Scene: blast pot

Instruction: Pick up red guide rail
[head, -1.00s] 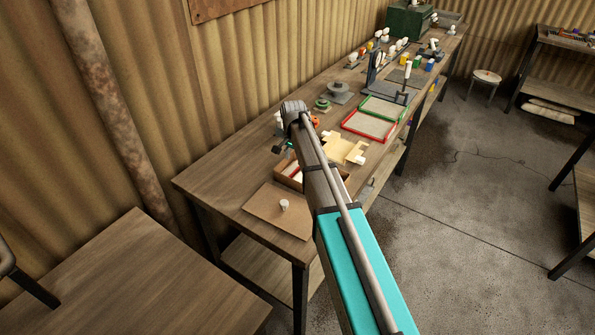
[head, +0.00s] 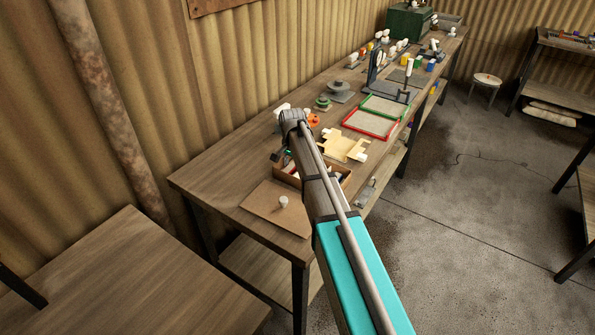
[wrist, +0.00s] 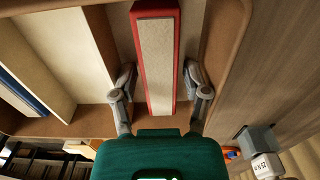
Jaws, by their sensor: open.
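The red guide rail (wrist: 158,55) is a long red bar with a pale face, seen in the wrist view inside a brown wooden box (wrist: 225,50). My gripper (wrist: 160,78) is open, with one finger on each side of the rail and a visible gap on both sides. Whether the fingertips reach down beside the rail or are still above it, I cannot tell. In the head view the box (head: 277,169) is at the near part of the workbench. My arm hides most of the gripper and much of the box there.
A brown board with a small white cup (head: 283,202) lies in front of the box. A yellow part (head: 342,147), a red-rimmed tray (head: 370,125) and a green-rimmed tray (head: 386,107) lie beyond it. Pale and blue-edged pieces (wrist: 25,95) share the box.

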